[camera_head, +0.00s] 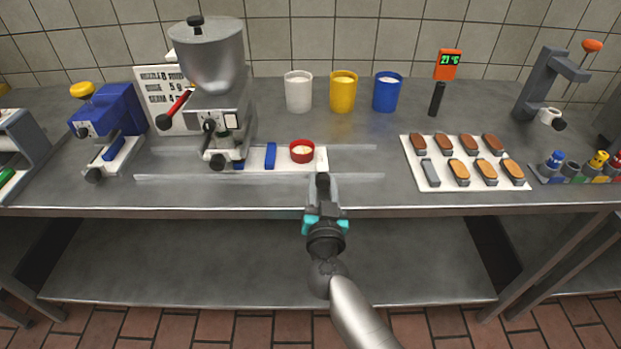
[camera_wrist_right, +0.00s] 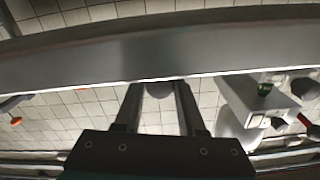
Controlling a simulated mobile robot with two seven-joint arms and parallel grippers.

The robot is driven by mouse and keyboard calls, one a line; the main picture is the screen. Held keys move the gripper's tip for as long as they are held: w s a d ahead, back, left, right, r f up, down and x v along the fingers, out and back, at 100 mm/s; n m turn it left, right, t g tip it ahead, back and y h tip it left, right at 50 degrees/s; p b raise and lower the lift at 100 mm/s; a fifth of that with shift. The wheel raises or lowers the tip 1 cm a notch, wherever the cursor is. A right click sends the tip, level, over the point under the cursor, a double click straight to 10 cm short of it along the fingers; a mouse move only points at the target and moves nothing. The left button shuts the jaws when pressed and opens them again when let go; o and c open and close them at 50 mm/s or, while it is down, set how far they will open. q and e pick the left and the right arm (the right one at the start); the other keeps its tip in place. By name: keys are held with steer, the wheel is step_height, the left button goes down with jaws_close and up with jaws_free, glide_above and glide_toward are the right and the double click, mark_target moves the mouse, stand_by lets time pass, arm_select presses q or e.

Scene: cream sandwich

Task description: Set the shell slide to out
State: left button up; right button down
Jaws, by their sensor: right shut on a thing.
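The shell slide (camera_head: 285,165) is a pale flat strip between two thin rails, extending right from under the grey hopper machine. A small red round cup (camera_head: 302,151) with cream-coloured contents sits near its right end. A blue block (camera_head: 270,155) stands left of the cup. My right gripper (camera_head: 322,181) is at the slide's right front end. It is shut on a small round grey knob (camera_wrist_right: 159,89), seen between the fingers in the wrist view. The fingers hide much of the knob in the head view. My left gripper is not in view.
The hopper machine (camera_head: 208,62) stands left of the cup. White (camera_head: 299,93), yellow (camera_head: 343,93) and blue (camera_head: 387,93) canisters stand behind. A white tray (camera_head: 408,158) of shells lies right. The counter's front edge passes under my right gripper.

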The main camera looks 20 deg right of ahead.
mark_target(381, 196)
steer(key=d, duration=0.2)
steer(key=s+d+p, duration=0.1)
steer(key=d+p, duration=0.1)
steer(key=d, duration=0.1)
steer(key=shift+s+d+r, duration=0.1)
steer(key=shift+s+d, duration=0.2)
steer(key=shift+s, duration=0.05)
steer(key=d, duration=0.1)
steer(key=s+d+p, duration=0.1)
steer(key=d, duration=0.3)
steer(key=shift+s, duration=0.25)
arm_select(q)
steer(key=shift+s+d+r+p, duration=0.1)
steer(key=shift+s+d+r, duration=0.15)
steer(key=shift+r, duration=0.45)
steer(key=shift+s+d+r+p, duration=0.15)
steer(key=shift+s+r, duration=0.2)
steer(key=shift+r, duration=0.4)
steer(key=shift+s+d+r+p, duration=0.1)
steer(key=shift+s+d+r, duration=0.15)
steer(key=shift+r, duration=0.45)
arm_select(e)
steer(key=shift+s+d, duration=0.15)
steer(key=shift+d, duration=0.5)
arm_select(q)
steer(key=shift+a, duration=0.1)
arm_select(e)
steer(key=shift+d, duration=0.1)
steer(key=c, duration=0.5)
jaws_free()
